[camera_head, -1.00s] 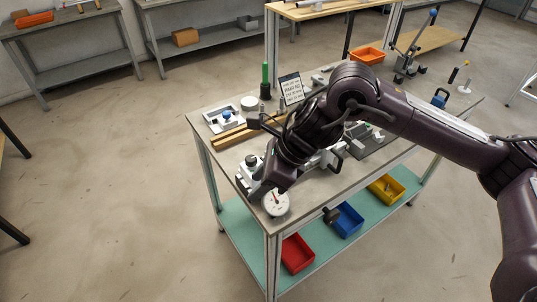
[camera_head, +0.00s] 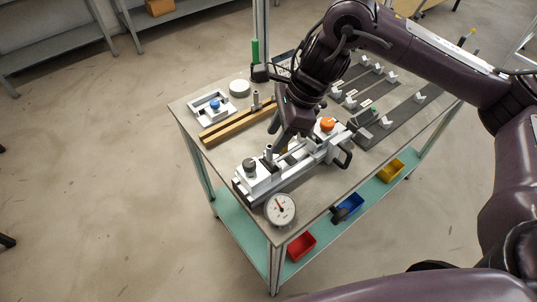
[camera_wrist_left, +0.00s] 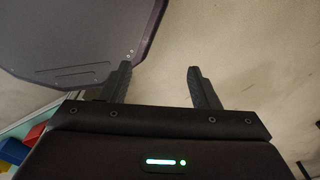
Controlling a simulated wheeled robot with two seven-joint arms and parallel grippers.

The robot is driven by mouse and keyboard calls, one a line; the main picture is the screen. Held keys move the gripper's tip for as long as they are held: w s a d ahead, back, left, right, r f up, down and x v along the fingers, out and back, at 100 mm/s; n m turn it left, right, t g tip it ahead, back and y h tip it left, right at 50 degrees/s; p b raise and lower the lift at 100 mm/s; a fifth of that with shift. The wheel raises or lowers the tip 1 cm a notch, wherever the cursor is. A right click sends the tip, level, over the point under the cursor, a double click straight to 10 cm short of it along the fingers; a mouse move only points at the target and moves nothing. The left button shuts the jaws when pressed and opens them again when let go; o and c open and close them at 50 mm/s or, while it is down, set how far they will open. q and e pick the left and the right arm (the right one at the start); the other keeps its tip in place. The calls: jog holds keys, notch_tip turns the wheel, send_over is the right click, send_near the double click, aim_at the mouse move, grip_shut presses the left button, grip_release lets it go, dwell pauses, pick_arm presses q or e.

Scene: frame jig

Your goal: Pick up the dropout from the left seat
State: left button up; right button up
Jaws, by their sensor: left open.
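The white frame jig (camera_head: 310,152) lies along the front of the bench, with a white block and dark knob (camera_head: 250,165) at its left end and an orange knob (camera_head: 327,124) near its right end. My right gripper (camera_head: 279,136) points down at the jig's middle, just behind a small upright grey post. Its fingers are partly hidden, and I cannot tell whether they hold anything. I cannot make out the dropout for certain. My left gripper (camera_wrist_left: 161,82) is open and empty in the left wrist view, over bare floor and away from the jig.
A round dial gauge (camera_head: 280,209) sits at the front bench corner. Behind the jig are a wooden bar (camera_head: 232,128), a white tray with a blue knob (camera_head: 212,108) and a green cylinder (camera_head: 255,50). Dark strips with white holders (camera_head: 402,117) lie right. Bins stand on the lower shelf (camera_head: 233,218).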

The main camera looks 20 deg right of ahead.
aim_at(270, 146)
jog(key=p+x, duration=0.1)
jog(key=x, duration=0.2)
jog(key=shift+s+f+p, duration=0.1)
jog(key=shift+f+p, duration=0.15)
jog(key=shift+p, duration=0.15)
jog(key=shift+x, duration=0.9)
pick_arm(q)
notch_tip(270, 146, up, 2)
jog(key=shift+r, duration=0.1)
pick_arm(e)
jog(key=shift+d, duration=0.15)
grip_shut()
